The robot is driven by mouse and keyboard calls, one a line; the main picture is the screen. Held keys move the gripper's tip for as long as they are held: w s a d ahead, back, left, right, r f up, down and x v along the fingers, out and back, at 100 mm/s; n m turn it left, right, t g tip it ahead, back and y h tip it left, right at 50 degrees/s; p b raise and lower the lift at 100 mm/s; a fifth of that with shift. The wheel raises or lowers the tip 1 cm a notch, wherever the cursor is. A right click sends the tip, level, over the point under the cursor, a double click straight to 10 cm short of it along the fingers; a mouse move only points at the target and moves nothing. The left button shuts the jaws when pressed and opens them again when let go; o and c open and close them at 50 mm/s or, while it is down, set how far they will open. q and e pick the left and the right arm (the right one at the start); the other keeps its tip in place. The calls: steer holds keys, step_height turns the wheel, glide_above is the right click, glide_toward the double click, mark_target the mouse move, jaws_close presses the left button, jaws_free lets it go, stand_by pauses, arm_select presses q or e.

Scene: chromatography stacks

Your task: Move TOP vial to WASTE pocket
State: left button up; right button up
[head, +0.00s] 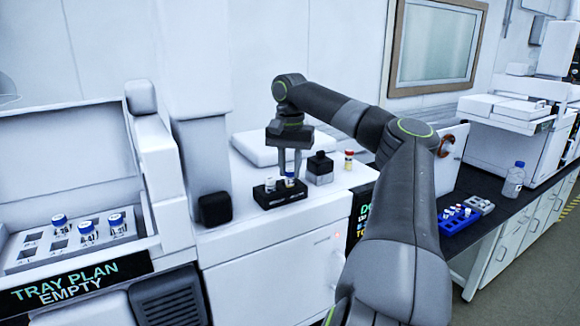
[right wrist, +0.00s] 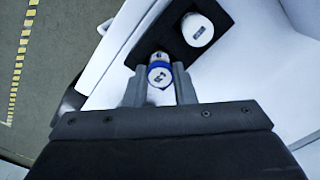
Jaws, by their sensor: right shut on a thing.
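My right gripper (head: 290,172) points down over a small black block (head: 281,198) on the white instrument top. Its fingers are shut on a blue-capped vial (head: 290,180), which also shows between the fingertips in the right wrist view (right wrist: 160,74). I cannot tell whether this vial is seated in the block or just above it. A white-capped vial (head: 270,185) stands in the block to its left; its round cap shows in the right wrist view (right wrist: 197,30). No pocket labelled WASTE is readable. My left gripper is not in view.
At left, a tray (head: 30,262) labelled "TRAY PLAN EMPTY" holds several blue-capped vials (head: 87,230). At right are a blue rack (head: 458,222) and a clear bottle (head: 513,180).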

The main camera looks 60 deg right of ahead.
steer(key=shift+f, duration=0.15)
steer(key=o, duration=1.4)
steer(key=shift+o, duration=0.2)
step_height(320, 180, up, 7)
steer(key=p, duration=0.6)
steer(key=shift+p, duration=0.35)
